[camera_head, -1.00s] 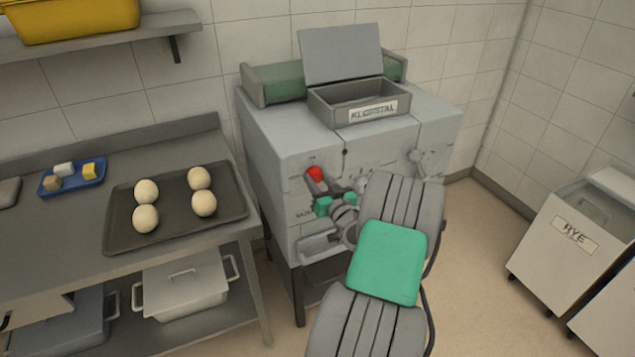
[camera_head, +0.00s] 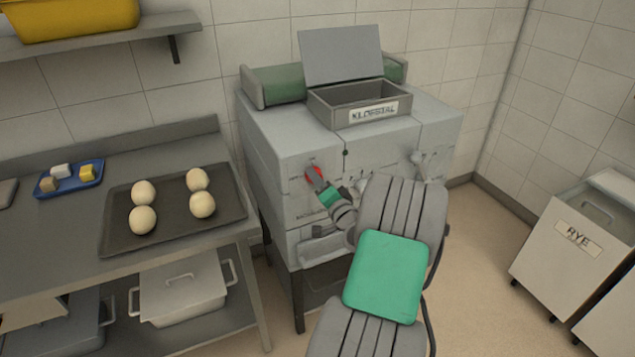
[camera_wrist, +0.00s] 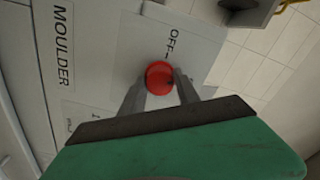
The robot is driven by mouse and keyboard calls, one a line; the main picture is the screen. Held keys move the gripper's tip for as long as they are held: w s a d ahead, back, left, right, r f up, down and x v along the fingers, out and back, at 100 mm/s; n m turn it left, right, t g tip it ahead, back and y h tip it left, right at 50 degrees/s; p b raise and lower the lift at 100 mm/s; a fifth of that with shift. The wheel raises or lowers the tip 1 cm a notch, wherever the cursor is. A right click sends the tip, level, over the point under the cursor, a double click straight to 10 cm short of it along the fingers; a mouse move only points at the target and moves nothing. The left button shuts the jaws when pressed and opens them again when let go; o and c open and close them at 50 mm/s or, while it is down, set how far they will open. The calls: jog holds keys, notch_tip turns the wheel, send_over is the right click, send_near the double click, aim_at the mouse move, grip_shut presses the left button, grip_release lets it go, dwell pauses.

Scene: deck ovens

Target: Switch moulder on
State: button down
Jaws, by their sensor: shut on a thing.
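The moulder is the grey machine (camera_head: 290,150) with a green roller and an open-lidded hopper on top. Its red knob (camera_wrist: 159,77) sits on a pale plate (camera_wrist: 190,45) marked "OFF" in the wrist view, beside the word "MOULDER". In the head view my gripper (camera_head: 322,186) reaches the machine's front face from the lower right.
A steel bench (camera_head: 60,230) at left holds a dark tray (camera_head: 172,212) with several dough balls and a small blue tray (camera_head: 50,188). A second handle (camera_head: 418,158) is on the machine's right front. A bin marked "RYE" (camera_head: 570,235) stands at right, with open floor between.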

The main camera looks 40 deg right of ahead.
jog(key=m+p, duration=0.1)
jog(key=m, duration=0.4)
jog(key=shift+r+m, duration=0.1)
jog(key=shift+m, duration=0.3)
dwell(0.4)
jog(key=c, duration=0.9)
grip_release()
jog(key=b+v, duration=0.1)
jog(key=v, duration=0.6)
jog(key=shift+s+a+b, duration=0.15)
jog(key=shift+s+b, duration=0.2)
